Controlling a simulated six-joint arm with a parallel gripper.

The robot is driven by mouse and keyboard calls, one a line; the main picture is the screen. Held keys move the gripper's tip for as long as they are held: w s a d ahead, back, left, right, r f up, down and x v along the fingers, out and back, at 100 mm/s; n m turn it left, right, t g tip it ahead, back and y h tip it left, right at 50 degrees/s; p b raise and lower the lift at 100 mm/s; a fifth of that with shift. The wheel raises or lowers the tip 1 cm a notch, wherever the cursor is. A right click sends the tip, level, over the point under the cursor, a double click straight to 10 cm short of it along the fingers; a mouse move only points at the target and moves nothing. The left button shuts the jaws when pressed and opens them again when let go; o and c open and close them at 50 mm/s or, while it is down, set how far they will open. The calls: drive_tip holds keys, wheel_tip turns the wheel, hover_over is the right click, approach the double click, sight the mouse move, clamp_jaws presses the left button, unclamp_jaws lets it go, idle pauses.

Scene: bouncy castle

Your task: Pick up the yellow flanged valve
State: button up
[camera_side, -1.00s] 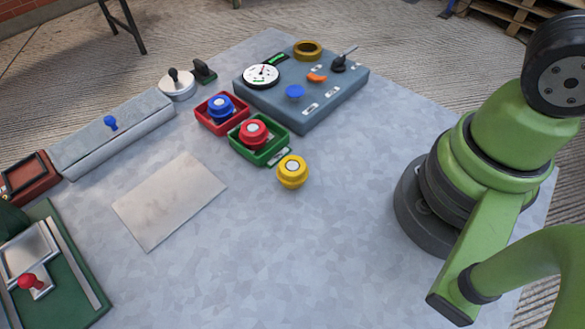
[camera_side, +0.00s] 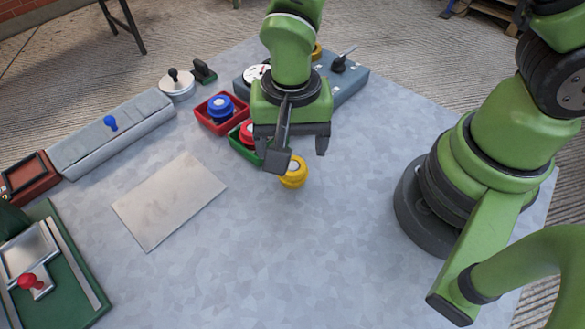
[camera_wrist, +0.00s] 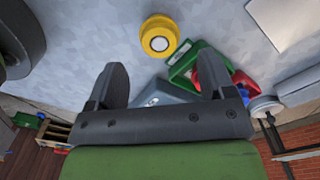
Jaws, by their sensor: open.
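The yellow flanged valve (camera_side: 293,176) stands on the grey table, just in front of the green tray. In the side view my gripper (camera_side: 297,153) hangs above and partly in front of it, and one finger hides part of its left side. I cannot tell the exact height of the fingers above the table.
The green tray (camera_side: 237,150) with a red valve (camera_side: 246,132) and the red tray (camera_side: 206,125) with a blue valve (camera_side: 221,106) stand close by. A blue-grey control panel (camera_side: 352,90) is behind my gripper. A blank plate (camera_side: 170,200) lies left; the front table area is clear.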

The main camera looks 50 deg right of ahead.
sight(292, 164)
drive_tip(key=shift+w+d+f, duration=0.15)
drive_tip(key=shift+d+f, duration=0.05)
drive_tip(key=shift+f, duration=1.5)
drive_tip(key=shift+w+d+f, duration=0.1)
drive_tip(key=shift+d+f, duration=0.05)
drive_tip(key=shift+f, duration=1.55)
drive_tip(key=c, duration=0.8)
drive_tip(key=shift+r, duration=0.15)
drive_tip(key=shift+r, duration=6.9)
drive_tip(key=shift+w, duration=0.1)
